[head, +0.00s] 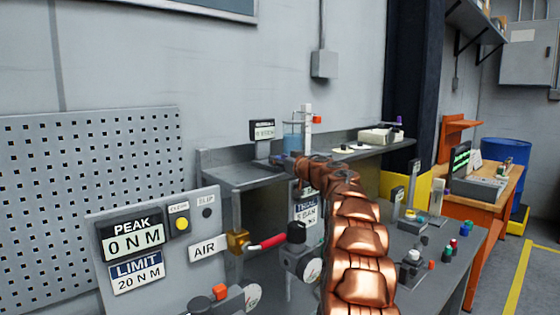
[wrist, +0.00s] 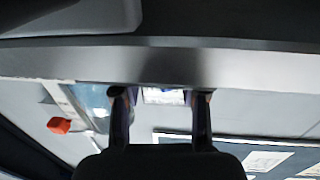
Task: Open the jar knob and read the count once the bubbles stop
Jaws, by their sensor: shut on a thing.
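The jar (head: 292,140), clear with pale blue liquid, stands on the back shelf in the head view. Part of it shows upside down in the wrist view (wrist: 90,98). A small orange-red part (head: 317,119) sits at upper right of the jar, and in the wrist view (wrist: 59,125) it is clear of the fingers. A small display (head: 263,130) stands left of the jar; its digits are too small to read. My gripper (wrist: 160,96) is at the shelf's front edge, before the jar. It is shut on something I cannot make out. I cannot see bubbles clearly.
A panel (head: 150,250) at front left reads PEAK 0 NM and LIMIT 20 NM. A red-handled air valve (head: 266,242) and gauges are close left of my arm. A bench with small parts (head: 430,255) lies right. The grey shelf (head: 232,172) edge is close to my gripper.

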